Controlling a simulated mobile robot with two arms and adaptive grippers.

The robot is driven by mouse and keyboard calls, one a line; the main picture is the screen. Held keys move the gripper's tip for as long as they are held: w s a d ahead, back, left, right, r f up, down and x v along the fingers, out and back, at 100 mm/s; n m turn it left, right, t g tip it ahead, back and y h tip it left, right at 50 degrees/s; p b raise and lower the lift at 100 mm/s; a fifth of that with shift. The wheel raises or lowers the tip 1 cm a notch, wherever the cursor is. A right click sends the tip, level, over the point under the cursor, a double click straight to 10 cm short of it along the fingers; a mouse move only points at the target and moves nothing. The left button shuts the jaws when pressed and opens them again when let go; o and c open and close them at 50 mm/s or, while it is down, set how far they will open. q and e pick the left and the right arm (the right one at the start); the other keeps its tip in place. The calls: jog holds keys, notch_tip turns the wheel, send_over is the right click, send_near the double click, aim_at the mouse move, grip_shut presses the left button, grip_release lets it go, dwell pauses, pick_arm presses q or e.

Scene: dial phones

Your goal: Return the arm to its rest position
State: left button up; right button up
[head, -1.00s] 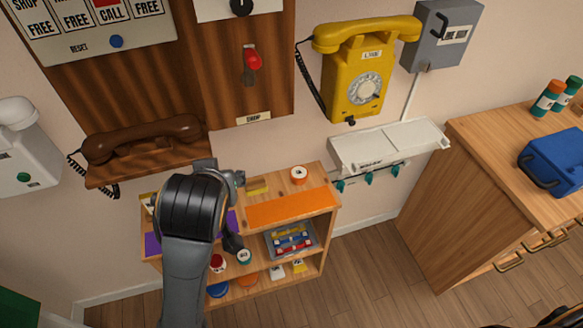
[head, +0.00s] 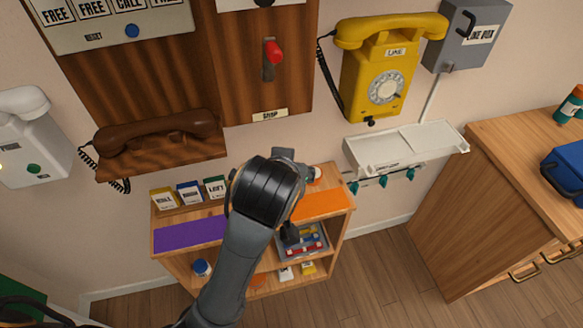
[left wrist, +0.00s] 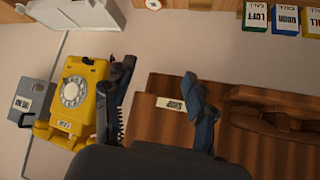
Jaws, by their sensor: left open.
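My left arm reaches in from the bottom in the head view, its black wrist covering part of the low shelf. The gripper is mostly hidden behind that wrist. In the left wrist view my left gripper (left wrist: 158,78) has its two dark fingers spread apart with nothing between them. The yellow dial phone (head: 382,72) hangs on the wall and also shows in the left wrist view (left wrist: 78,100), left of the fingers. The brown handset (head: 160,138) lies on its wooden ledge. My right gripper is not in view.
The low shelf (head: 185,275) holds colored cards, a purple mat (head: 190,234) and an orange mat (head: 322,204). A white wall rack (head: 405,148) with teal hooks is beside it. A wooden cabinet (head: 425,215) carries a blue case (head: 568,170). Floor between shelf and cabinet is clear.

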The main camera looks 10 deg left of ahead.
pick_arm(q)
jog(key=w+f+m+g, duration=0.2)
jog(key=w+f, duration=0.1)
jog(key=f, duration=1.8)
jog(key=s+a+f+m+g, duration=0.1)
jog(key=s+f, duration=0.2)
jog(key=f, duration=0.5)
jog(key=s+a+f+g, duration=0.1)
jog(key=s+f, duration=0.1)
jog(key=f, duration=0.7)
jog(key=s+a+f+g, duration=0.1)
jog(key=s+a+f, duration=0.3)
jog(key=s+f, duration=0.5)
jog(key=s+a+f+g, duration=0.2)
jog(key=s+a+f, duration=0.2)
jog(key=s+f, duration=0.45)
jog(key=s+a+f, duration=0.3)
jog(key=s, duration=0.6)
jog(key=s+a+f+g, duration=0.1)
jog(key=s+a+f, duration=0.2)
jog(key=s, duration=0.5)
jog(key=shift+s+a+f+n, duration=0.15)
jog(key=shift+s+a+n, duration=0.15)
jog(key=shift+s, duration=0.1)
